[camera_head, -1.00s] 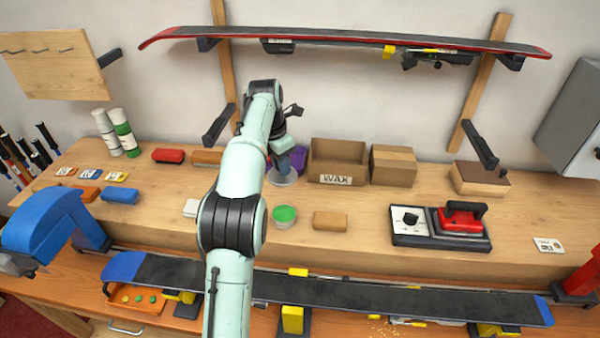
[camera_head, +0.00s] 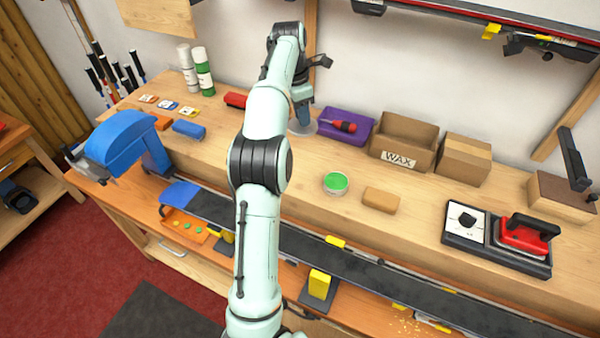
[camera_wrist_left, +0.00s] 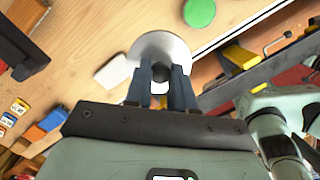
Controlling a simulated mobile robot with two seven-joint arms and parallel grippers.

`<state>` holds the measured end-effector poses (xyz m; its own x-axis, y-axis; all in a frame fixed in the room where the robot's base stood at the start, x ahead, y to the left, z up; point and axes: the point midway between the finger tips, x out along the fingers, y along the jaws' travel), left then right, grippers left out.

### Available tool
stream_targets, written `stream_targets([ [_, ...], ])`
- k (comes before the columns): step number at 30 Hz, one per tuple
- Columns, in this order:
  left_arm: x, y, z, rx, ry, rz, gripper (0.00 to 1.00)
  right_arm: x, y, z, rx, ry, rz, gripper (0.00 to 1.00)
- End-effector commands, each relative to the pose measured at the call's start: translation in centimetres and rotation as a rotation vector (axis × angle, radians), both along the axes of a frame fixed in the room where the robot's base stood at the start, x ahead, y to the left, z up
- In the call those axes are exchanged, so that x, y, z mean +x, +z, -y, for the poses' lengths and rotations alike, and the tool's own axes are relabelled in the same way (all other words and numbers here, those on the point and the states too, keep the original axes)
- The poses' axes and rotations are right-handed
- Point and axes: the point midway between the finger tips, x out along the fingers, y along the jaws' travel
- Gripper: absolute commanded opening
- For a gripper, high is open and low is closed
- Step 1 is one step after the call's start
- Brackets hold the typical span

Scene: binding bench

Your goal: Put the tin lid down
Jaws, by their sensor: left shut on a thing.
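My left gripper (camera_head: 303,118) is shut on the tin lid (camera_head: 301,129), a pale round disc partly hidden behind my arm, left of the purple tray. In the left wrist view, both fingers (camera_wrist_left: 160,73) close on the dark knob at the middle of the lid (camera_wrist_left: 170,46). I cannot tell whether the lid touches the bench or is just above it. The open tin with green wax (camera_head: 336,184) stands apart on the bench, nearer the front; its green top also shows in the left wrist view (camera_wrist_left: 199,12). My right gripper is not in view.
The purple tray (camera_head: 361,137) holds a red-handled tool. Right of it are the wax box (camera_head: 418,134) and a brown carton (camera_head: 463,160). A tan block (camera_head: 381,200) lies beside the tin. A white block (camera_wrist_left: 112,71) lies near the lid. Bare bench (camera_head: 225,145) shows left of my arm.

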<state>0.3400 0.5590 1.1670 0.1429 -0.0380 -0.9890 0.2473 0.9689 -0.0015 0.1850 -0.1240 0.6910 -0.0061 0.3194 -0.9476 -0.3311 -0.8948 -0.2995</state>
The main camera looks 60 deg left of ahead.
Motion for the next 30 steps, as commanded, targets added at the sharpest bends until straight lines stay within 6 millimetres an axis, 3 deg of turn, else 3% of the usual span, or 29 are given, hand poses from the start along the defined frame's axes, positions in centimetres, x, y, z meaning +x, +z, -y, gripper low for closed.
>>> stream_targets([
  [4, -0.7, -0.5, -0.9, -0.002, 0.003, 0.002, 0.00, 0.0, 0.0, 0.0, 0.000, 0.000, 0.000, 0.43],
  [8, -0.8, -2.5, -0.9, -0.004, 0.000, 0.000, 0.00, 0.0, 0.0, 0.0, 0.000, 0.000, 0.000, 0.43],
  [15, -1.1, -9.5, -0.9, -0.003, 0.001, -0.006, 0.00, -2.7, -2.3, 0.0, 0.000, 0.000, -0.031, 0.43],
  [19, -1.0, -12.4, -0.9, -0.002, 0.002, -0.004, 0.00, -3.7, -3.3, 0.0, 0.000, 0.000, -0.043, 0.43],
  [30, -0.8, -16.3, -0.9, -0.002, 0.001, -0.001, 0.00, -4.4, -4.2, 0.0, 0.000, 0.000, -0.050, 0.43],
])
